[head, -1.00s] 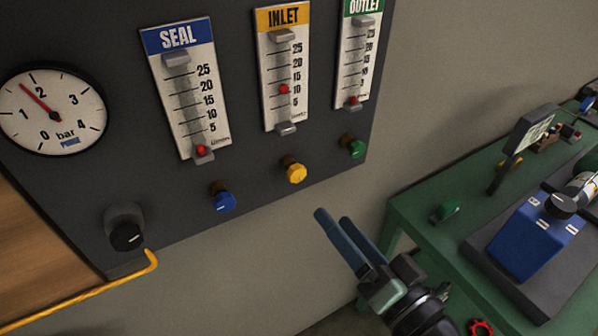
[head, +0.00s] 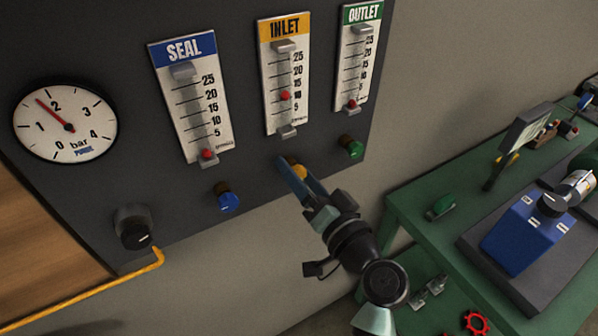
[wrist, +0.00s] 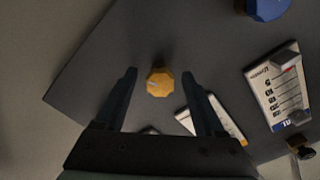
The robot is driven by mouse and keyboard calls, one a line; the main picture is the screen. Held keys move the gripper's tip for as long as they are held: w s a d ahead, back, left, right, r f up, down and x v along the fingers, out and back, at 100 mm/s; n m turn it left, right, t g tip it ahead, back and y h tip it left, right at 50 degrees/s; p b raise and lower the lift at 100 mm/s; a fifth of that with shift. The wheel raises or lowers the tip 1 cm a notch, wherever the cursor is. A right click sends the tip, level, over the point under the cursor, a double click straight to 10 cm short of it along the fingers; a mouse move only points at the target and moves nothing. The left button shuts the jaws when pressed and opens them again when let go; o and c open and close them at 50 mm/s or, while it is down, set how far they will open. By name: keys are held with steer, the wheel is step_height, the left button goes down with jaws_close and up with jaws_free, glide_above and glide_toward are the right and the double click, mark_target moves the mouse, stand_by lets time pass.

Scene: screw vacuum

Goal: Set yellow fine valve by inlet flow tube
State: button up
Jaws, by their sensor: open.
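The yellow fine valve (head: 299,171) is a small knob on the dark panel below the inlet flow tube (head: 271,75). The tube's red float (head: 285,96) stands near the 10 mark. My gripper (head: 296,168) is at the valve, its blue-grey fingers partly covering it in the head view. In the wrist view the yellow knob (wrist: 160,82) sits between the two open fingertips, with a gap on each side. I cannot tell how deep the fingers reach around it.
The blue valve (head: 228,201) is to the left and the green valve (head: 350,147) to the right, close to my gripper. A black knob (head: 133,232) and a pressure gauge (head: 66,120) are further left. A green bench (head: 420,205) with equipment stands at right.

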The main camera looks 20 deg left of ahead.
steer(key=shift+c, duration=0.3)
jaws_close()
steer(key=b, duration=0.2)
steer(key=n+b, duration=0.1)
steer(key=shift+f+n+b, duration=0.3)
steer(key=shift+b, duration=0.1)
steer(key=shift+r+n+b, duration=0.3)
steer(key=shift+n+b, duration=0.4)
steer(key=shift+b, duration=0.25)
steer(key=shift+o, duration=0.3)
jaws_free()
